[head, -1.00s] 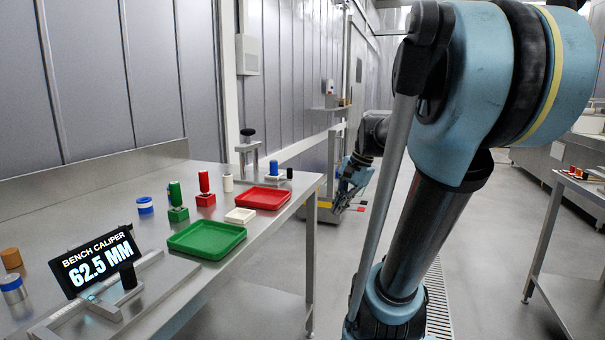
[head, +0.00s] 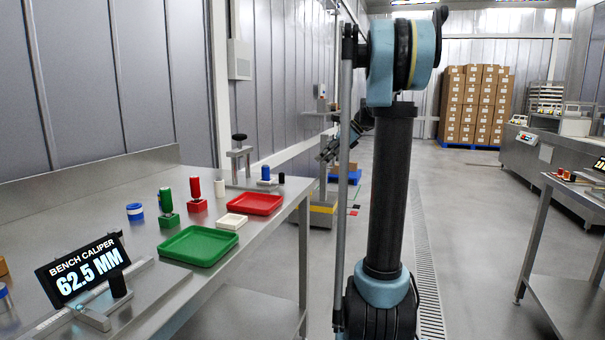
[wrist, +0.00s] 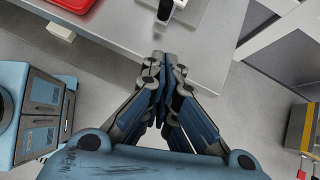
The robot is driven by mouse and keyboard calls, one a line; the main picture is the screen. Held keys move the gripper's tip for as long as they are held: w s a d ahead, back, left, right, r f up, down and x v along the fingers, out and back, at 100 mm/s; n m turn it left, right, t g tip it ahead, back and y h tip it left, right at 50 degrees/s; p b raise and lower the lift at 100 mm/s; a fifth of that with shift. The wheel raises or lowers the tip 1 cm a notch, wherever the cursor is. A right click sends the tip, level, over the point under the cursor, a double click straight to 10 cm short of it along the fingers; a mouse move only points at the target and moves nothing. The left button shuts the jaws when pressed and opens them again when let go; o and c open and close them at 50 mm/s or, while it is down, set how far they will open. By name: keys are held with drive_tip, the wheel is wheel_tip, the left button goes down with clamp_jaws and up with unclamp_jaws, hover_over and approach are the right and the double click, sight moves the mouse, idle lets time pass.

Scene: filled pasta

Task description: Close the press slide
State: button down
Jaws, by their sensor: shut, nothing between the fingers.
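The press (head: 240,158), a metal frame with a black knob on top, stands at the far end of the steel table. A blue cylinder (head: 265,173) and a short black post (head: 281,178) stand beside it; I cannot tell how far its slide is open. My gripper (wrist: 161,58) is shut and empty, its fingertips over the table edge in the wrist view. A black post on a pale metal part (wrist: 168,14) lies just beyond the fingertips, apart from them. In the head view my gripper (head: 328,154) is small, right of the table's far end.
A caliper display (head: 84,268) reads 62.5 MM.

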drive_tip(key=x, duration=0.4)
drive_tip(key=a+r+x, duration=0.1)
drive_tip(key=x, duration=0.6)
drive_tip(key=shift+w+a+f, duration=0.1)
drive_tip(key=shift+a, duration=0.35)
drive_tip(key=shift+w+a, duration=0.1)
drive_tip(key=shift+a, duration=0.45)
